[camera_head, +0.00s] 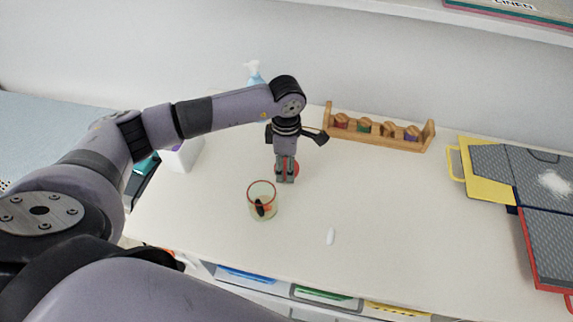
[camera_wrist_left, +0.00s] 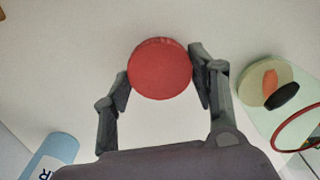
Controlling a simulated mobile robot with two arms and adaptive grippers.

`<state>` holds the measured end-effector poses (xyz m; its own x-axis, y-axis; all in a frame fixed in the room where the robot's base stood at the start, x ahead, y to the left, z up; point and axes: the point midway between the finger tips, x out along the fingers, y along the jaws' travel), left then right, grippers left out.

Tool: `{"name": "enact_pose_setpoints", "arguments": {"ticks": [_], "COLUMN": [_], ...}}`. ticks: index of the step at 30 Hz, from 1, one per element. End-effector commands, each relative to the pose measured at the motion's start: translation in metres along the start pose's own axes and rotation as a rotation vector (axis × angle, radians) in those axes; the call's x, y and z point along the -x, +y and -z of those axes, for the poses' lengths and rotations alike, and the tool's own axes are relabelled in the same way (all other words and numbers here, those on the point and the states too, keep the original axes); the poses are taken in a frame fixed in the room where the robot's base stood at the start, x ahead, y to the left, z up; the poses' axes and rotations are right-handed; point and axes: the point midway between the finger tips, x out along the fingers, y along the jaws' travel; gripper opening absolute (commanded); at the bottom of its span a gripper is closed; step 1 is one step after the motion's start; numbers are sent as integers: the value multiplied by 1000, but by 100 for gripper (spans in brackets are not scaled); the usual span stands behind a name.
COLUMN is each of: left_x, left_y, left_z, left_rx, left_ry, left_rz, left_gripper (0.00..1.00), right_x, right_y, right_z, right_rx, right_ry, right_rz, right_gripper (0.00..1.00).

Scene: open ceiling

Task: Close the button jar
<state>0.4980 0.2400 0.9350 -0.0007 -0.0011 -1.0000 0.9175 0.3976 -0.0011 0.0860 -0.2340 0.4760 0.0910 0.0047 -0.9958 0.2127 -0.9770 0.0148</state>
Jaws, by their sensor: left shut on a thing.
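The jar (camera_head: 262,205) stands open on the white table, a clear cup with a red rim and a few pieces inside, one black and one orange. It also shows at the right of the left wrist view (camera_wrist_left: 302,130). My left gripper (camera_head: 286,176) is just behind and to the right of the jar, pointing down. It is shut on the round red lid (camera_wrist_left: 160,70), which sits between the two fingers in the left wrist view. The lid (camera_head: 295,169) is partly hidden by the fingers in the head view. I cannot tell whether the lid touches the table. My right gripper is not in view.
A wooden rack (camera_head: 378,134) with several coloured spools stands at the back. A spray bottle (camera_head: 254,76) is behind my arm. A white box (camera_head: 182,154) is at the left. Yellow and red trays (camera_head: 479,180) lie at the right. A small white piece (camera_head: 330,236) lies in front.

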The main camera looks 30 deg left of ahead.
Motion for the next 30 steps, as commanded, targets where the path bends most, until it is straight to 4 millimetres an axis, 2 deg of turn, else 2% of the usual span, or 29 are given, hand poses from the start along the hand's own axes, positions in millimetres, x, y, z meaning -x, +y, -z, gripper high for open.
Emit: {"name": "enact_pose_setpoints", "arguments": {"ticks": [4,12,15,20,30], "left_x": [18,72,86,97,98], "left_y": [2,1,1,0,0], "left_z": [0,-1,0,0,0], "left_rx": [-1,-1,-1,0,0], "left_ry": [-3,-3,-1,1,1], "left_rz": [-6,-6,-3,-2,-1], "left_gripper": [45,45,45,45,45], "right_x": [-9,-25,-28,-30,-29], "right_y": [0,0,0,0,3], "right_z": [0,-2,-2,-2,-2], "right_rx": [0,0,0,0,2], "right_ry": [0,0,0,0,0], "right_rz": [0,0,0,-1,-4], "right_gripper": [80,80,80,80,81]}}
